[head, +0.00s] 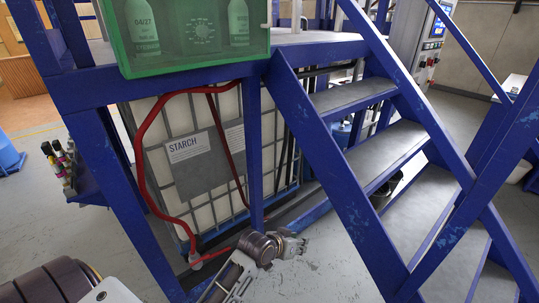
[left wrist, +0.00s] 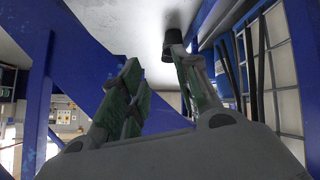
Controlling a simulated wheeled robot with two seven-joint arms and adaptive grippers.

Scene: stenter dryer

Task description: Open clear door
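The clear door (head: 172,29) is the see-through front of a green-framed cabinet at the top of the head view. It looks shut; its top is cut off by the picture edge. Pale bottles (head: 239,24) and a round printed mark show behind it. My left gripper (head: 292,244) is low in the head view, well below the door and to its right, beside the foot of a blue post. In the left wrist view its two fingers (left wrist: 158,62) stand apart with nothing seen between them. My right gripper is not in view.
A caged white tank with a STARCH label (head: 193,165) and red hoses (head: 143,155) stands under the blue-framed platform. Blue stairs (head: 375,150) fill the right. Grey floor (head: 320,265) is open near the gripper.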

